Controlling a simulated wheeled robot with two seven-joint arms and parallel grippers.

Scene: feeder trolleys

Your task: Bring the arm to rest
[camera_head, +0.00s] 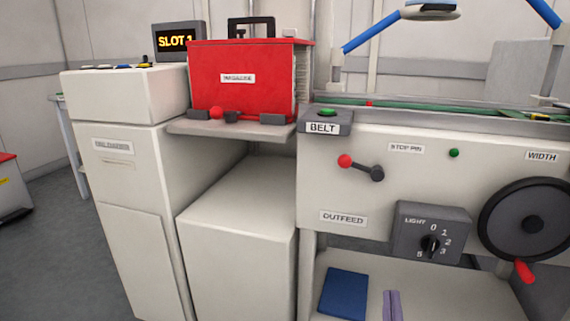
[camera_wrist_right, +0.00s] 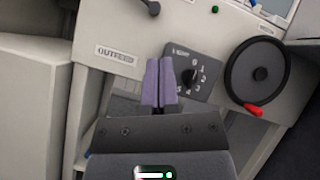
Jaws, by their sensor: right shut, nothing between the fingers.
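My right gripper (camera_head: 391,296) shows at the bottom of the head view as two purple fingers pressed together. It is in front of the conveyor machine's lower shelf (camera_head: 450,292), below and left of the light knob (camera_head: 431,244). In the right wrist view the purple fingers (camera_wrist_right: 158,68) are side by side, shut and empty. They overlap the machine's front between the OUTFEED label (camera_wrist_right: 115,54) and the light knob panel. They hold nothing, and whether they touch the machine I cannot tell. My left gripper is in neither view.
The machine's front carries a handwheel (camera_head: 531,222) with a red handle, a stop-pin lever (camera_head: 361,167) and a BELT button box (camera_head: 327,121). A red magazine (camera_head: 240,92) stands on a shelf at left. A blue item (camera_head: 343,292) lies on the lower shelf. Open floor shows far left.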

